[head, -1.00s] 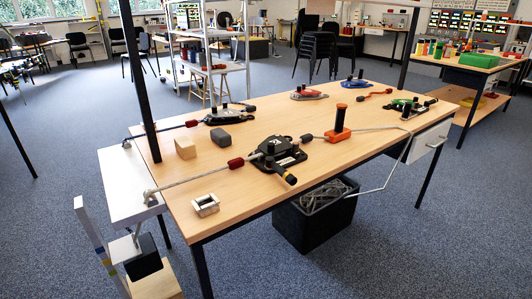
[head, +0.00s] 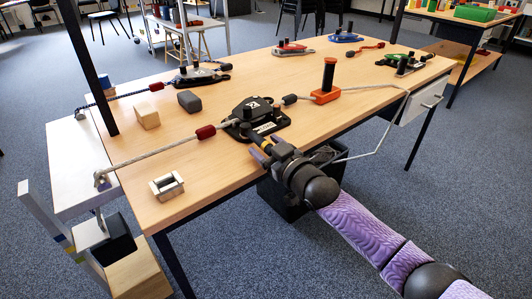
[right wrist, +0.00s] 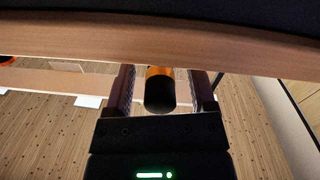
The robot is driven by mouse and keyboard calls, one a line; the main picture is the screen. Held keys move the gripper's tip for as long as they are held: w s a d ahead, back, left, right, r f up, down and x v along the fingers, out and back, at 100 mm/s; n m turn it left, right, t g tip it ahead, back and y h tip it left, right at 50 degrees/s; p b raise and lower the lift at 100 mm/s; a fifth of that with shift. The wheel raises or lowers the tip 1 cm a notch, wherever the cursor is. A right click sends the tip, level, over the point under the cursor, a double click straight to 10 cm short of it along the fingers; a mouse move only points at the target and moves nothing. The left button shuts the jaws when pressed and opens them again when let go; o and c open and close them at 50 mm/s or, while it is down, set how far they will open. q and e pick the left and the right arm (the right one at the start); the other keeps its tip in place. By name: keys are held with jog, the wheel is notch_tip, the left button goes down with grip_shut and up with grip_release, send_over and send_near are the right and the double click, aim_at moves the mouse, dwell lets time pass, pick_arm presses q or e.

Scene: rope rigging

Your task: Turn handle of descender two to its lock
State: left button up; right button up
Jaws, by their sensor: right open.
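A black descender (head: 250,108) sits on a black plate near the table's front edge, with a small white mark whose figure I cannot read surely. A grey rope with a red sleeve runs from it to the left. Its handle, black with an orange-yellow band, points to the front edge and is mostly hidden by my right gripper (head: 265,150) in the head view. In the right wrist view the handle (right wrist: 160,92) lies between the two fingers of my open right gripper (right wrist: 168,88), with gaps at both sides. My left gripper is out of view.
An orange block with a black upright grip (head: 328,82) stands right of the descender. A black bin stands below the front edge.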

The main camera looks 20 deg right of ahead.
grip_shut()
dwell(0.3)
dwell(0.7)
dwell(0.4)
